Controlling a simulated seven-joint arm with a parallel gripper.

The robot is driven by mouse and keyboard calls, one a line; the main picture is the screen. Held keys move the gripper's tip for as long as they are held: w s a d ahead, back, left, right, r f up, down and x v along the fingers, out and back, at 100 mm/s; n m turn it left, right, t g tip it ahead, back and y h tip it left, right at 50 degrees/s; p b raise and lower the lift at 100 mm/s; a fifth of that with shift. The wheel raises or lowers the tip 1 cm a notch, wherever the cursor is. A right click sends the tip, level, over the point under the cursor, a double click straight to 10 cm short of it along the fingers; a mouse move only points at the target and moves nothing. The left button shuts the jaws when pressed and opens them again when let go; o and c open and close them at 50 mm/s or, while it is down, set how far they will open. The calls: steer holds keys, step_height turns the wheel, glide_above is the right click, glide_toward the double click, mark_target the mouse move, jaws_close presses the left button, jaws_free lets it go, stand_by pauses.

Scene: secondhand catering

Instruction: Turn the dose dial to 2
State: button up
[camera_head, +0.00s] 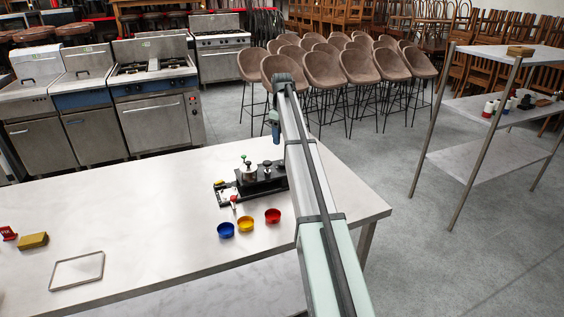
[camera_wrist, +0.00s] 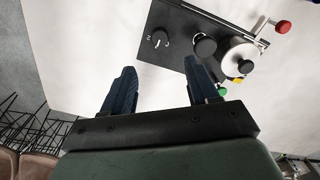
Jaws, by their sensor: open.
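The dose dial (camera_wrist: 159,39) is a small round knob on a black plate (camera_wrist: 180,20). Pale marks stand around it, and one to its left looks like a 2. I cannot tell exactly where the dial points. In the head view the black device (camera_head: 262,182) sits on the table, and my arm hides its right end and the dial. My gripper (camera_wrist: 160,75) is open and empty. Its two blue-black fingers are apart, with the dial ahead of the gap between them. The gripper also shows in the head view (camera_head: 276,136), above the table.
A black knob (camera_wrist: 205,46) and a silver pot (camera_wrist: 238,57) stand on the plate right of the dial, with a red knob (camera_wrist: 283,27) beyond. Blue (camera_head: 226,230), yellow (camera_head: 246,224) and red (camera_head: 272,216) cups stand before the device. The table (camera_head: 150,190) is mostly clear.

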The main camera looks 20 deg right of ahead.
mark_target(282, 163)
step_height(282, 163, down, 12)
steer(key=shift+r, duration=0.1)
stand_by(0.4)
steer(key=c, duration=1)
